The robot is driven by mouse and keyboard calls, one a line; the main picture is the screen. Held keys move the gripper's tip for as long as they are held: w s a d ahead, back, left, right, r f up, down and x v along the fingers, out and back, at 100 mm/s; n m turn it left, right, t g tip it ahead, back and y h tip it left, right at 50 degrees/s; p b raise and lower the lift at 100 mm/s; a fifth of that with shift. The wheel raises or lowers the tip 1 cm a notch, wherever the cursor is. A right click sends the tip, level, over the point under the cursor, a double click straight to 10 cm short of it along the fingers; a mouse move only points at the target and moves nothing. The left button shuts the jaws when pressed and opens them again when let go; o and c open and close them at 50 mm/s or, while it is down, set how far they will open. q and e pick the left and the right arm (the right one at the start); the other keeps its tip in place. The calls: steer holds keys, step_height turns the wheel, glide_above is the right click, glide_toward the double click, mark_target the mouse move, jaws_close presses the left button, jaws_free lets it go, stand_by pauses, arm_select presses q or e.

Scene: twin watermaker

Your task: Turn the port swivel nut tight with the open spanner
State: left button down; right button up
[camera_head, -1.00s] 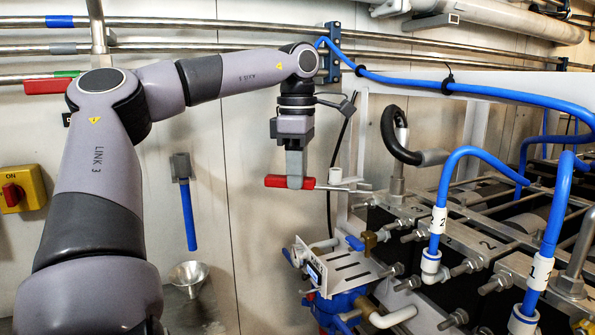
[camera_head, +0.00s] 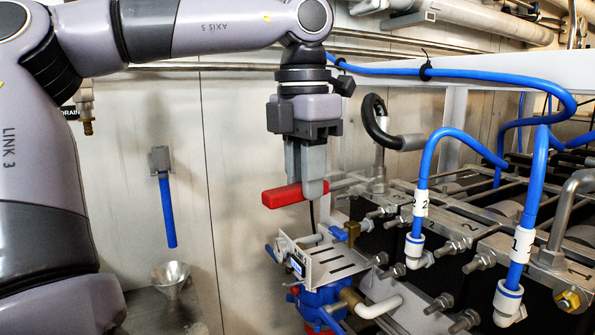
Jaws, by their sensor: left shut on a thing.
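My left gripper (camera_head: 308,187) points down at the middle and is shut on a red-handled tool (camera_head: 281,197), taken as the open spanner. The red handle lies roughly level, and a grey piece shows just to its right; I cannot tell whether that piece is the spanner's head. White nuts sit at the lower ends of the blue hoses: one under the hose marked 2 (camera_head: 416,250), one under the hose marked 1 (camera_head: 509,300). Which is the port swivel nut is unclear. The spanner is left of both nuts and apart from them. My right gripper is not in view.
A slotted metal bracket (camera_head: 338,266) with blue and red fittings stands below the gripper. A black curved hose (camera_head: 374,115) and bolted metal bars (camera_head: 440,218) are to the right. A blue-handled tool (camera_head: 167,210) hangs on the wall above a metal funnel (camera_head: 170,275).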

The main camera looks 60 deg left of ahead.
arm_select(q)
steer(key=d+f+n, duration=0.1)
steer(key=w+f+n, duration=0.1)
steer(key=d+n+b, duration=0.1)
steer(key=shift+w+d+f, duration=0.3)
steer(key=shift+d+f, duration=0.05)
steer(key=shift+f, duration=0.05)
stand_by(0.6)
steer(key=shift+f, duration=0.1)
stand_by(1.0)
steer(key=shift+w+a+p, duration=0.3)
steer(key=shift+w+p, duration=0.35)
steer(key=shift+w, duration=0.25)
steer(key=shift+w+a+p, duration=0.25)
steer(key=shift+w+p, duration=0.4)
steer(key=shift+w, duration=0.2)
